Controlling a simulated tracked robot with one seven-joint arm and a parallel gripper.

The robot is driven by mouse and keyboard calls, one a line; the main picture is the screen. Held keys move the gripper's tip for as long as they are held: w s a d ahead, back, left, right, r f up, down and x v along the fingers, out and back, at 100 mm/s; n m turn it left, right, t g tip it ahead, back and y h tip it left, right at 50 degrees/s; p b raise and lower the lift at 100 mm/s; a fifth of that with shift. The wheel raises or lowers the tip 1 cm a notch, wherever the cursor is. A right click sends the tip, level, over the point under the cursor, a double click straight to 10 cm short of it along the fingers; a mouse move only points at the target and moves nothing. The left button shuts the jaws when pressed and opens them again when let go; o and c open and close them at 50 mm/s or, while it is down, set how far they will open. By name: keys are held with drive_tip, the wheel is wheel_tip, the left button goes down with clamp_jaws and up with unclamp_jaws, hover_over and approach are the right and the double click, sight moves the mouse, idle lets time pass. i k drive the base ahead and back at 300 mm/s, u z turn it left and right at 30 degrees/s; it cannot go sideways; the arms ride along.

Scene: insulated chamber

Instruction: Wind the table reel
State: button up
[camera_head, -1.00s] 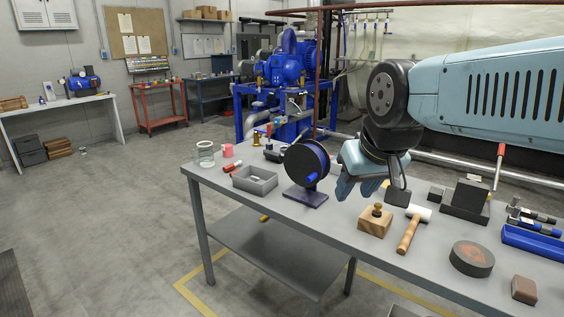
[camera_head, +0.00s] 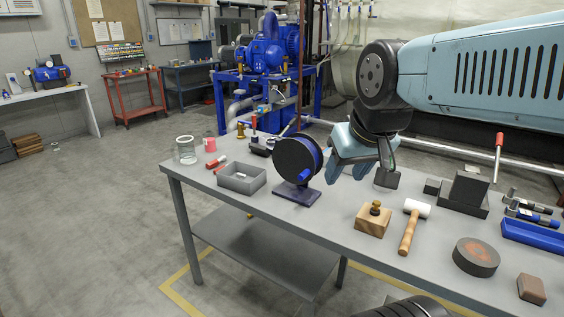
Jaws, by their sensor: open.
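The table reel (camera_head: 299,160) stands upright on its dark base plate (camera_head: 297,194) near the far left part of the grey table (camera_head: 330,217). It has a black round face, a blue rim and a blue crank handle (camera_head: 304,175) low on the front. My gripper (camera_head: 345,177) hangs from the light-blue arm just right of the reel, fingers pointing down. It is open and looks empty, with a gap between it and the reel. Part of the fingers' shape is hard to make out.
Left of the reel are a grey tray (camera_head: 242,178), a glass jar (camera_head: 186,150) and a pink mug (camera_head: 210,144). Right and in front are a wooden block with a brass knob (camera_head: 373,221), a mallet (camera_head: 411,228), a dark round disc (camera_head: 476,257) and a blue tray (camera_head: 534,235).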

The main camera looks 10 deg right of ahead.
sight(297, 157)
drive_tip(key=u, duration=1.05)
drive_tip(key=k, duration=1.35)
drive_tip(key=z, duration=0.35)
drive_tip(key=i, duration=1)
drive_tip(key=u, duration=0.05)
